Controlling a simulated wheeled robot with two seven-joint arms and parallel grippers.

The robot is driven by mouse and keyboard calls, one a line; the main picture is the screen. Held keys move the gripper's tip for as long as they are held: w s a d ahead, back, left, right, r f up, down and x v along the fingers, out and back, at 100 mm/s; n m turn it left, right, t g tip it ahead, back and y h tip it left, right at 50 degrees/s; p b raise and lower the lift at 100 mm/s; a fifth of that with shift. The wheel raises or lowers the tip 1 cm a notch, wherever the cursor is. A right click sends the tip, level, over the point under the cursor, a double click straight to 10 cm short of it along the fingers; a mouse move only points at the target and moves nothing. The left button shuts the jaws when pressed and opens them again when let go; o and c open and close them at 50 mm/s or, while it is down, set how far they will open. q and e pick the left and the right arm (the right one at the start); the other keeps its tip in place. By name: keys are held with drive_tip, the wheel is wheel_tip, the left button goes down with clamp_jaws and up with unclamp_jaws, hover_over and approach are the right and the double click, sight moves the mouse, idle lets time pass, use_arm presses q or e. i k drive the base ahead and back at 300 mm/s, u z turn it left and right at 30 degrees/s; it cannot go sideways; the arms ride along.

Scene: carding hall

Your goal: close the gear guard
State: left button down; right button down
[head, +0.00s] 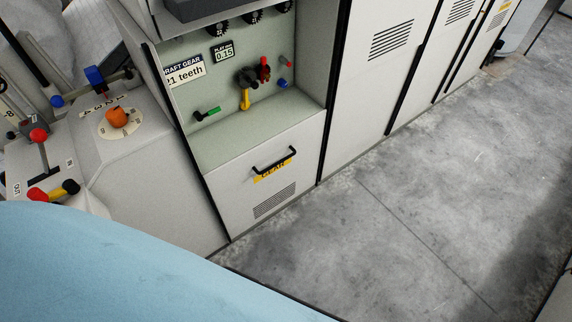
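The gear guard (235,187) is a pale grey panel low on the machine, with a black bar handle (273,160), a yellow label reading "GEAR" partly behind the handle, and slanted vent slots. Above it the gear recess (227,145) is open, with pale green inside walls. Dark gears (253,17) show at its top. Inside are a "DRAFT GEAR 21 teeth" sign (185,71), a small display (222,52) and coloured knobs and levers (246,82). Neither of my grippers is in view.
A console with an orange knob (117,118) and several levers stands at the left. Tall vented cabinets (385,60) line the right. Grey concrete floor (390,220) in front is clear. A pale blue rounded surface fills the lower left; I cannot tell what it is.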

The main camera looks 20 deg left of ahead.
sight(245, 189)
drive_tip(key=u, duration=0.3)
drive_tip(key=i, duration=0.75)
drive_tip(key=u, duration=0.95)
drive_tip(key=i, duration=0.25)
drive_tip(key=u, duration=0.2)
